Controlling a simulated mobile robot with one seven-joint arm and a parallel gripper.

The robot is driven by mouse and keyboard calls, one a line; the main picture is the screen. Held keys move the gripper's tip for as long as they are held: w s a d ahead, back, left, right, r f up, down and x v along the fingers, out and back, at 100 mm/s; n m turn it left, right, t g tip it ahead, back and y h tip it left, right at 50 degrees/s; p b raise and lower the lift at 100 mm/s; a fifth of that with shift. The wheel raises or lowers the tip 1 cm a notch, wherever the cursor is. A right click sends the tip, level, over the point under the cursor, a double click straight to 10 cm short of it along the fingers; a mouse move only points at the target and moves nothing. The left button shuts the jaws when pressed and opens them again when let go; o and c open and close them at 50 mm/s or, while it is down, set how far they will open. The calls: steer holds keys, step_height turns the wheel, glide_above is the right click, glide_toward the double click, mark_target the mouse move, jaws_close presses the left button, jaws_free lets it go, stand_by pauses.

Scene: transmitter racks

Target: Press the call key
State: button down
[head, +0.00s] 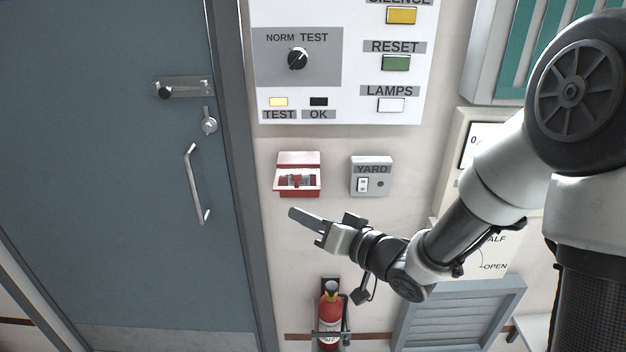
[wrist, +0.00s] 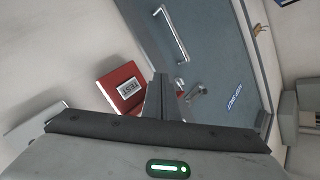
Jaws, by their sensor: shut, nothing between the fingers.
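No label reading "call" can be made out in either view. A small red wall box (head: 298,182) with a raised lid is left of centre in the head view, and its inner parts are too small to tell. It also shows in the wrist view as a red box (wrist: 111,77) with a white label, left of my fingers. To its right is a grey YARD box (head: 386,176) with a white rocker switch and a dark round spot. My gripper (head: 293,213) is shut and empty, below the red box and apart from it. Its fingers (wrist: 159,78) point up in the wrist view.
Above is a white panel (head: 430,100) with a NORM/TEST knob (head: 298,59) and SILENCE, RESET and LAMPS buttons. A blue door (head: 100,150) with a handle (head: 194,185) stands left. A fire extinguisher (head: 330,315) hangs below. Bare wall surrounds the boxes.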

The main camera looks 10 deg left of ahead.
steer(key=w+a, duration=0.2)
steer(key=w, duration=0.6)
steer(key=shift+w, duration=0.25)
steer(key=shift+w+p, duration=0.1)
steer(key=shift+p, duration=0.2)
stand_by(1.9)
steer(key=shift+w+a, duration=0.15)
steer(key=shift+w, duration=0.15)
steer(key=shift+w+r, duration=0.1)
steer(key=shift+w, duration=0.25)
stand_by(0.5)
stand_by(0.3)
steer(key=shift+s, duration=0.75)
